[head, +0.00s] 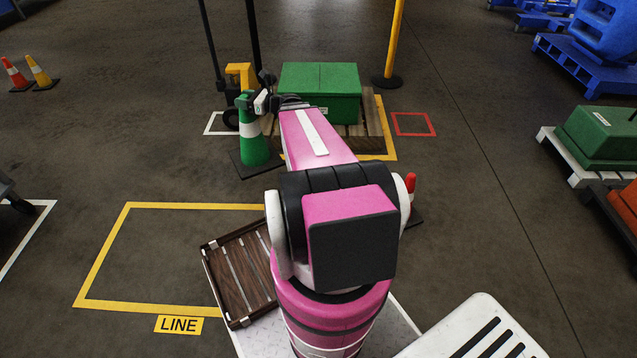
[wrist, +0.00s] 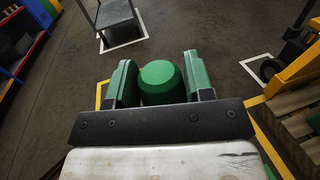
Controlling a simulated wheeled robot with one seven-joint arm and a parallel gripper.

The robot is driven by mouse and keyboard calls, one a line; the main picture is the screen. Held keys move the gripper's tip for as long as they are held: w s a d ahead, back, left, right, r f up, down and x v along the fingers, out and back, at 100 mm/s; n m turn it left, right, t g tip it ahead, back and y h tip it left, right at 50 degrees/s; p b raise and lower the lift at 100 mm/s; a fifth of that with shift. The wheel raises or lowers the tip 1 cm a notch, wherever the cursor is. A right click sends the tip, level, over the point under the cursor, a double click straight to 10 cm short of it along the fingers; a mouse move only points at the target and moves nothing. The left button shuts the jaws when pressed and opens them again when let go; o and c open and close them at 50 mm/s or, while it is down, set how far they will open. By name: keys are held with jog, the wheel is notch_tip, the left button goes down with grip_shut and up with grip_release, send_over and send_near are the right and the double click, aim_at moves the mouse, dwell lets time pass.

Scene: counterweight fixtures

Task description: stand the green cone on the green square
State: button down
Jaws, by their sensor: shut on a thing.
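The green cone (head: 256,150) with a white band and a dark square base is upright at the left of the yellow-framed pallet in the head view. My gripper (head: 250,100) is at its top, shut on it. In the wrist view the cone's round green top (wrist: 161,83) sits between the two green-padded fingers of my gripper (wrist: 160,80). I cannot tell whether the base touches the floor.
A green crate (head: 322,92) stands on a pallet right of the cone, with a yellow pallet jack (head: 240,74) behind. A red square (head: 413,124) is marked on the floor. A slatted wooden tray (head: 240,272) is near me. The yellow-outlined area (head: 125,225) at left is mostly clear.

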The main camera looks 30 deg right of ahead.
jog(key=w+d+f+m+t+h, duration=0.2)
jog(key=w+d+f+m+h, duration=0.1)
jog(key=d+f, duration=1.4)
jog(key=w+d+f+m+t+h, duration=0.2)
jog(key=w+d+f+h, duration=0.3)
jog(key=d+f, duration=1.3)
notch_tip(320, 180, down, 5)
jog(key=shift+d+m, duration=0.3)
jog(key=shift+m, duration=0.1)
jog(key=c, duration=0.5)
grip_release()
jog(key=shift+f, duration=0.15)
